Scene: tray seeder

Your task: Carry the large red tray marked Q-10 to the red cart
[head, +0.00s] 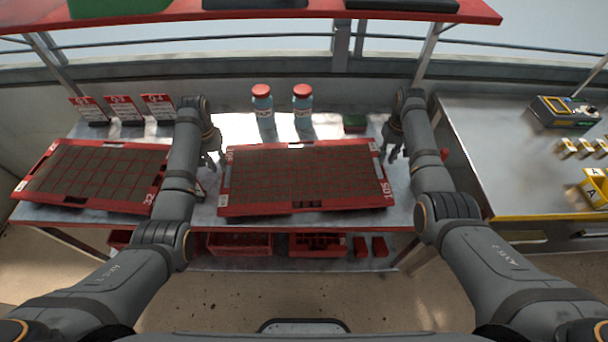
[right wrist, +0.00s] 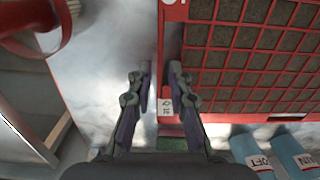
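A large red tray (head: 305,209) with a grid of soil-filled cells lies flat on the metal bench in the middle. Its right rim carries a number that looks like 105. A small white tag (right wrist: 165,106) on its edge in the right wrist view seems to start with Q. My left gripper (head: 214,160) is open by the tray's far left corner. My right gripper (head: 394,152) is open by its far right corner, and it also shows in the right wrist view (right wrist: 160,85) with its fingers apart near the tray's edge. I cannot identify a red cart.
Another red soil tray (head: 100,205) lies at left, behind my left arm. Two red-capped bottles (head: 263,108) and several red-and-white sign cards (head: 90,108) stand behind. A red overhead shelf (head: 260,14) spans the top. A yellow-edged table (head: 550,214) stands at right.

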